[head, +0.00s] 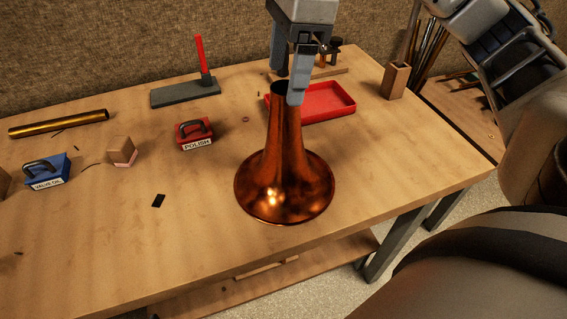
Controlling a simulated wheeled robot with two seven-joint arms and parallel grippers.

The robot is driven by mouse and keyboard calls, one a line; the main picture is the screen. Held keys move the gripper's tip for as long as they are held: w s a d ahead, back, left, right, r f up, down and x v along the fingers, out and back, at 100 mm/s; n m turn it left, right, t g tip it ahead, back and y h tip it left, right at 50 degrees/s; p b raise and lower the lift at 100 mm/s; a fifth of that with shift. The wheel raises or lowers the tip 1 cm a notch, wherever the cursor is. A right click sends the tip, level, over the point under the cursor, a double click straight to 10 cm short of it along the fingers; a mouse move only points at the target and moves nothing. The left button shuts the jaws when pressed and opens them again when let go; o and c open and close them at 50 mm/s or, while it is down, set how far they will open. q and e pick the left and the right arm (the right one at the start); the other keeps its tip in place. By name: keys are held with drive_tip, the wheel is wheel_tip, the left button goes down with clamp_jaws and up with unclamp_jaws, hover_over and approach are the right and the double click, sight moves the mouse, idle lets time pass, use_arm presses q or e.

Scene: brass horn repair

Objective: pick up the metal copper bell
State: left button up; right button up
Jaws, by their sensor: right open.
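The copper bell (285,185) stands upright on the wooden workbench, wide flare down and narrow neck up. My right gripper (287,88) points down at the top of the neck, with its two fingers apart. One finger shows in front of the neck's right side and the other behind its upper left. I cannot tell whether the fingers touch the neck. My left gripper is out of the view.
A red tray (335,101) lies just behind the bell. A red polish box (194,134), blue valve oil box (46,172), small block (121,150), brass tube (59,123) and grey slab (185,91) lie left. A wooden holder (396,81) stands right. The bench front is clear.

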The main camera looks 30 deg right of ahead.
sight(283, 111)
drive_tip(key=f, duration=0.7)
drive_tip(key=shift+s+a+f, duration=0.1)
drive_tip(key=shift+a+f, duration=0.1)
drive_tip(key=shift+a, duration=0.2)
drive_tip(key=shift+c, duration=0.3)
drive_tip(key=shift+r, duration=0.1)
clamp_jaws()
